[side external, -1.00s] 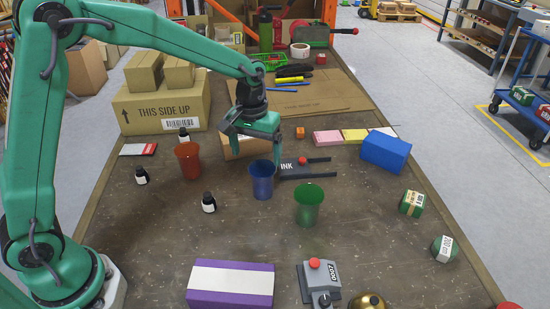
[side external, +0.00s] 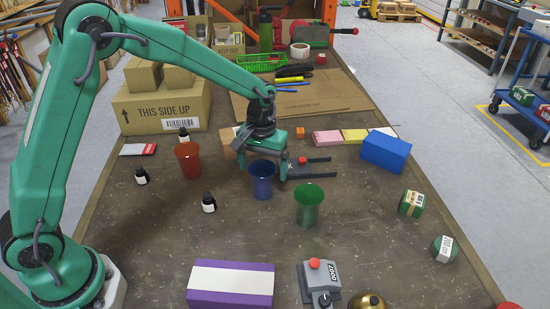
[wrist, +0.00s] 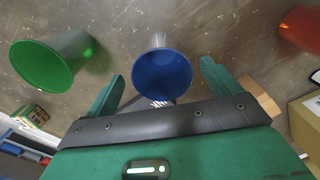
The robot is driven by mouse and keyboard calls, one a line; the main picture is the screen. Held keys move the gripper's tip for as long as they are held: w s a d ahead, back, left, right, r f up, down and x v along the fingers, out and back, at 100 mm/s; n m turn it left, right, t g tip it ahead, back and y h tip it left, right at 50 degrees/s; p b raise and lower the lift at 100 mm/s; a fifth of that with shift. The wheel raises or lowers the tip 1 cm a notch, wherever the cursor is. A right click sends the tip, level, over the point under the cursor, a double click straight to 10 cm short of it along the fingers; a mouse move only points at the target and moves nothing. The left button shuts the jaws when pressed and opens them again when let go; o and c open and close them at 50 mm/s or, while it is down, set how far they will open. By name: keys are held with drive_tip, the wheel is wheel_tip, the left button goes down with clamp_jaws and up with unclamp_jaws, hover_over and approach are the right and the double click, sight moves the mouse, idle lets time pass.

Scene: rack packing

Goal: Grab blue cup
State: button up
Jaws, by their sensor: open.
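The blue cup (side external: 262,180) stands upright in the middle of the table in the side view. In the wrist view the blue cup (wrist: 162,75) lies between and just ahead of my two fingers, its open rim facing the camera. My gripper (side external: 264,170) is low, just behind the cup, with its fingers partly hidden by it. In the wrist view my gripper (wrist: 160,85) is open, with a gap between each finger and the cup.
A green cup (side external: 309,204) stands to the right and a red cup (side external: 188,160) to the left. Small black bottles (side external: 209,202) stand nearby. A blue box (side external: 386,151) is farther right.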

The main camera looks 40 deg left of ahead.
sight(262, 172)
drive_tip(key=shift+f, duration=0.15)
drive_tip(key=shift+a+f, duration=0.15)
drive_tip(key=shift+f, duration=2.3)
drive_tip(key=shift+c, duration=0.4)
drive_tip(key=c, duration=1)
